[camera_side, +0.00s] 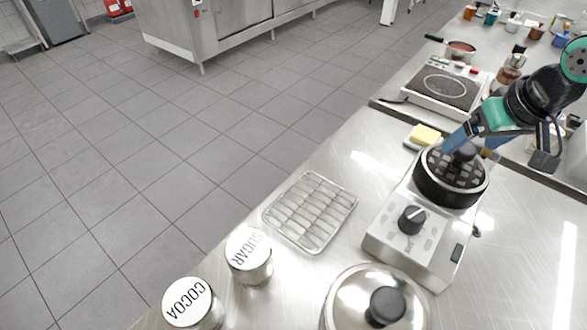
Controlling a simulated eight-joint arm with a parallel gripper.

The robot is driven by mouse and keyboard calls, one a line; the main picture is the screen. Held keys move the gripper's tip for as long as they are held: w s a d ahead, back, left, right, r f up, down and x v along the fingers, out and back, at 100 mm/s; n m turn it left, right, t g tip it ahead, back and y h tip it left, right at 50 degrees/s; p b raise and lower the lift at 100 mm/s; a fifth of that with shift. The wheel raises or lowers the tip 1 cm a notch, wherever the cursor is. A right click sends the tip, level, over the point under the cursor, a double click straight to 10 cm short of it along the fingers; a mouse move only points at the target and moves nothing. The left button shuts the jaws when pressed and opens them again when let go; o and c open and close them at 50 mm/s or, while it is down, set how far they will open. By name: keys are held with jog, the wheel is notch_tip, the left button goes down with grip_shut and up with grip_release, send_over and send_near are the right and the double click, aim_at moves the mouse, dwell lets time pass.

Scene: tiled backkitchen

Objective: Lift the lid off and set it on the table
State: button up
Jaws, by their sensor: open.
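A dark round pot (447,187) stands on the white hot plate unit (412,241) at the right of centre. Its top shows a grid-like pattern and a dark knob (465,152). My gripper (470,146) comes in from the upper right, its blue fingers on either side of the knob. The fingers are open; I cannot tell whether they touch the knob. A shiny silver lid (352,294) with a black knob shows at the bottom edge, partly cut off; whether a pan is under it is hidden.
A wire-ribbed tray (311,211) lies left of the hot plate. Sugar (249,257) and cocoa (192,304) tins stand at the lower left. A yellow sponge (425,135) lies behind the pot. A second hot plate (446,88) stands further back. Bare steel counter shows at the right.

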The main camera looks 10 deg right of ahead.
aim_at(456, 164)
jog(key=shift+x, duration=1.4)
grip_shut()
